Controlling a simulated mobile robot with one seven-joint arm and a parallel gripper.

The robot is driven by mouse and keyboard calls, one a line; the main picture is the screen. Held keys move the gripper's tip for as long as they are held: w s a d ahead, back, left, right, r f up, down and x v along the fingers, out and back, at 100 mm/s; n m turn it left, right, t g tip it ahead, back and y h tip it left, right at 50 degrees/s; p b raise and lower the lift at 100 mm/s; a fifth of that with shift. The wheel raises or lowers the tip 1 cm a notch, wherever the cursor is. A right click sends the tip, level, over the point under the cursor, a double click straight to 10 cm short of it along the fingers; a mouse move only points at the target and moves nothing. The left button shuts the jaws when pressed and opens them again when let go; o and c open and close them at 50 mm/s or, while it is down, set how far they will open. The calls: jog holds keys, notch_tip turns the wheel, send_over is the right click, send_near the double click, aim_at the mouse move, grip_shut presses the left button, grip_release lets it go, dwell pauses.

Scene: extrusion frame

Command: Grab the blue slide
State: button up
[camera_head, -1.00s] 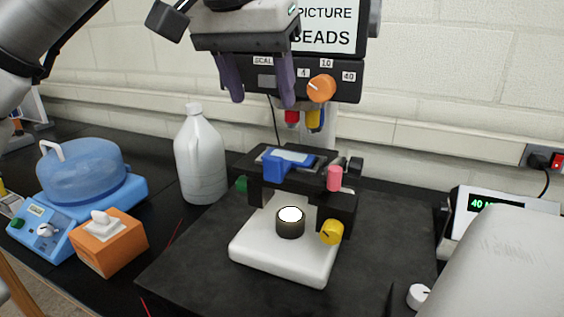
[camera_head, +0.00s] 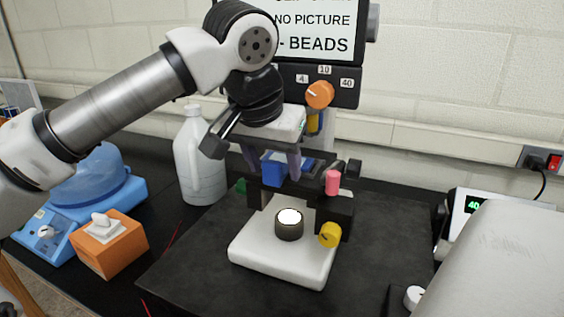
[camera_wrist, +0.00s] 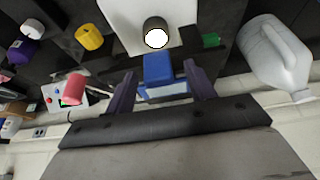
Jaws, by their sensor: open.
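The blue slide (camera_head: 273,171) lies on the black stage (camera_head: 340,208) of a microscope-like device with a white base (camera_head: 270,252). In the wrist view the blue slide (camera_wrist: 158,68) shows a raised blue block and a paler, flatter part. My gripper (camera_head: 272,163) is open, its two purple fingers pointing down at the stage. In the wrist view my gripper (camera_wrist: 163,85) has one finger on each side of the slide, with gaps showing. In the head view the fingers partly hide the slide; contact cannot be told.
A pink knob (camera_head: 333,182) and a yellow knob (camera_head: 329,235) stick out by the stage. An orange knob (camera_head: 319,94) is above. A white jug (camera_head: 199,160) stands left, behind an orange tissue box (camera_head: 109,244). The dark mat (camera_head: 390,235) is clear at right.

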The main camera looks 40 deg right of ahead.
jog(key=shift+f, duration=0.2)
jog(key=c, duration=1.1)
jog(key=shift+o, duration=0.2)
jog(key=shift+r, duration=0.1)
